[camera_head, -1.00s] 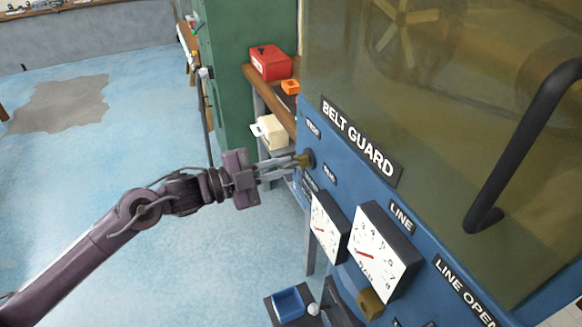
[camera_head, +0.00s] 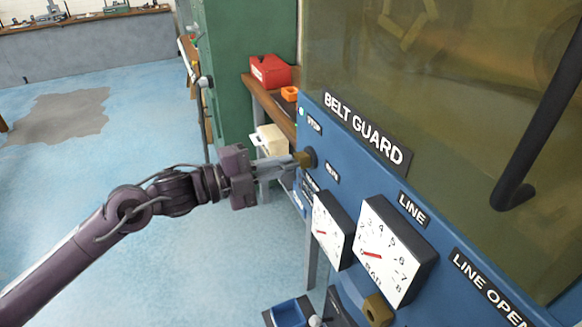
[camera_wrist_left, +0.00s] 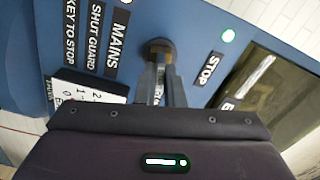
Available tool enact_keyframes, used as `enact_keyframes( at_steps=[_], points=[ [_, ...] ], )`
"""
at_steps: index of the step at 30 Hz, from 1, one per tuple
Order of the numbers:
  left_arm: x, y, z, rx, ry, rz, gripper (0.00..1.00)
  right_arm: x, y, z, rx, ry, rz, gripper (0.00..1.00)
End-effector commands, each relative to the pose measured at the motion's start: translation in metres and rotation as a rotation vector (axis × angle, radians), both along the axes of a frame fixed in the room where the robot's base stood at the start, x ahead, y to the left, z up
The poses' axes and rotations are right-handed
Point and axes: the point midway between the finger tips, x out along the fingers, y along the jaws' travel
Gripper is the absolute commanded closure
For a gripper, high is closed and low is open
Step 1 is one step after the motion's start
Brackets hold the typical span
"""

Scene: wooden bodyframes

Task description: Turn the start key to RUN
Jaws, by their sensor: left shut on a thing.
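The start key (camera_head: 304,159) is a small brass-coloured piece on a dark round base in the blue panel, between a STOP label (camera_head: 314,123) and a second label (camera_head: 332,173), too small to read surely, probably RUN. My left gripper (camera_head: 297,161) reaches it from the left, its fingers shut on the key. In the left wrist view the key (camera_wrist_left: 158,50) sits at the fingertips (camera_wrist_left: 161,72), its front partly hidden by them. The STOP label (camera_wrist_left: 208,68) lies to its right there, and a label behind the fingers is mostly covered. My right gripper is not in view.
Two white dial gauges (camera_head: 396,253) stick out of the panel (camera_head: 440,230) below right of the key. A brass knob (camera_head: 377,310) is beneath them. A dark handle (camera_head: 540,120) crosses the belt guard. A shelf with a red box (camera_head: 270,71) stands behind. Open floor lies left.

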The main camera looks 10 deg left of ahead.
Motion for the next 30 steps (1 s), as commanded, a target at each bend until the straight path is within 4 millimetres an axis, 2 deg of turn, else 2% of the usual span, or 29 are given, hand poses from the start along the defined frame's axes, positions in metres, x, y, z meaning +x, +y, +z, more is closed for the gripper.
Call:
enact_keyframes(
  at_steps=[5,6,11,20,30],
  points=[
    [0.0,0.0,-0.003,0.034,-0.048,0.0,1.0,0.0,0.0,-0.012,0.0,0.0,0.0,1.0],
    [0.0,0.0,0.0,0.032,-0.045,0.0,0.86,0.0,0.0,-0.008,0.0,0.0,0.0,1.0],
    [0.0,0.0,0.0,0.03,-0.044,0.0,0.66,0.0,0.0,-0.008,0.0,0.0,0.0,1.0],
    [-0.001,0.001,-0.001,0.03,-0.042,0.001,0.66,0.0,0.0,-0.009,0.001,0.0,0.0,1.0],
    [-0.025,0.038,-0.006,0.034,-0.038,0.002,0.66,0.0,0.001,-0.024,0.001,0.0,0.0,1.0]
  ],
)
